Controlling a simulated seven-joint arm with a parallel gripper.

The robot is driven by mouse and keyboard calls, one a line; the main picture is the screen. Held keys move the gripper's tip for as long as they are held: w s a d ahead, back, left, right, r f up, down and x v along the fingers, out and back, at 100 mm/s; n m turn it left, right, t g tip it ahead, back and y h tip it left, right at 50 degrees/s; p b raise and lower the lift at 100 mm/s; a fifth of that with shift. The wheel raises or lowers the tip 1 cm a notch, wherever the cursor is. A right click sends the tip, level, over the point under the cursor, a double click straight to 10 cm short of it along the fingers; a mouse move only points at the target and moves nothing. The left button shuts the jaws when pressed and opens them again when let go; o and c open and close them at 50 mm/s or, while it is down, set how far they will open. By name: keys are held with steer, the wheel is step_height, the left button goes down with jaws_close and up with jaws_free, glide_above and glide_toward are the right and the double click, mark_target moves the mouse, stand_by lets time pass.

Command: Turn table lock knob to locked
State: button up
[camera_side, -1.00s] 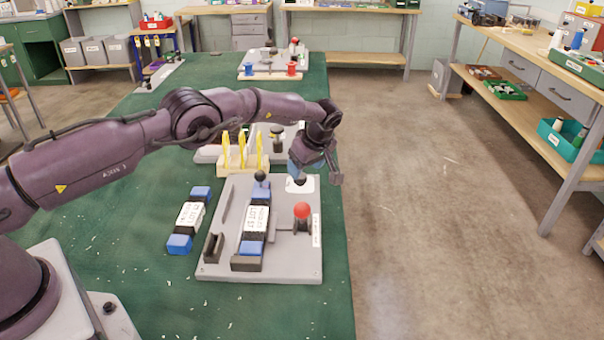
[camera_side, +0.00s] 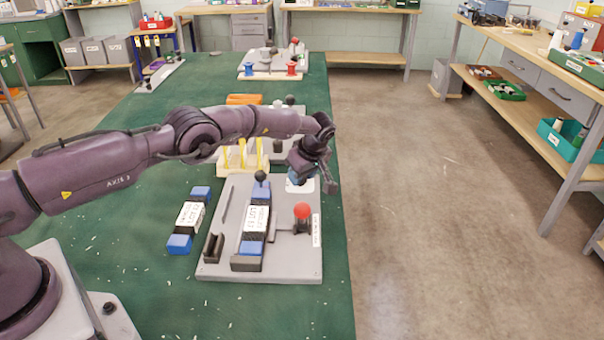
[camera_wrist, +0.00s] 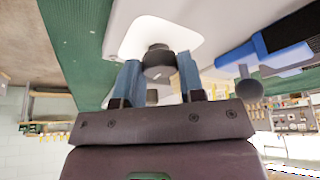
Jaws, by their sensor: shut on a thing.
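The dark lock knob (camera_wrist: 158,60) stands on a white plate (camera_wrist: 132,42) at the far right corner of the grey fixture board (camera_side: 290,265). In the wrist view my gripper's two blue fingers (camera_wrist: 158,80) are on either side of the knob, shut on it. A small light mark shows on the knob, too small to read as a lock position. In the side view my gripper (camera_side: 297,178) is low over the white plate and hides most of the knob.
A red ball-topped lever (camera_side: 302,211) stands near the board's right edge. A blue-ended labelled block (camera_side: 254,220) lies on the board, with a dark ball knob (camera_side: 261,176) behind it. A similar block (camera_side: 190,218) lies left on the green table. A wooden rack with yellow tools (camera_side: 240,160) stands behind.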

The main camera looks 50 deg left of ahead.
steer(key=shift+m+t, duration=0.3)
steer(key=shift+m, duration=0.4)
steer(key=o, duration=0.9)
steer(key=shift+r, duration=0.1)
steer(key=v, duration=1.2)
steer(key=shift+d+r, duration=0.2)
steer(key=shift+r, duration=0.15)
